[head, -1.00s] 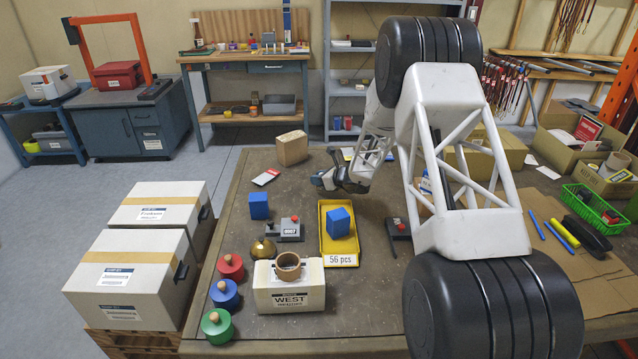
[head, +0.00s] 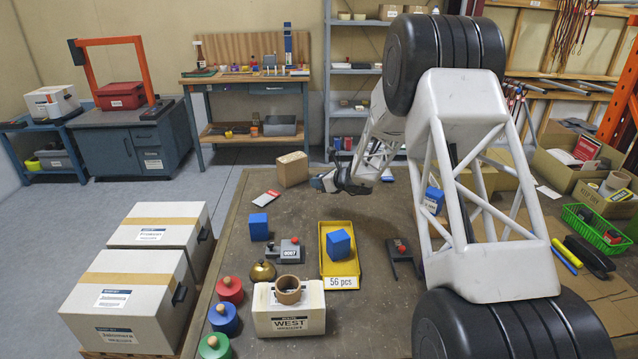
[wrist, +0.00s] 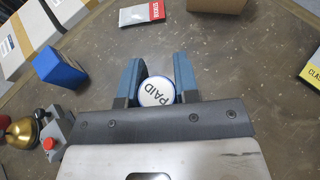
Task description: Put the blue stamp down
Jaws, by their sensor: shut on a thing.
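In the head view my gripper (head: 321,183) is over the far part of the table, just right of and in front of a cardboard box (head: 292,170). The stamp cannot be made out there, and its height above the table is hard to tell.
A blue block (head: 258,227), a grey device with a red knob (head: 290,251) and a yellow tray (head: 328,268) holding another blue block stand nearer. A red-and-white card (head: 266,198) lies left of my gripper. Bare tabletop (head: 300,212) lies between.

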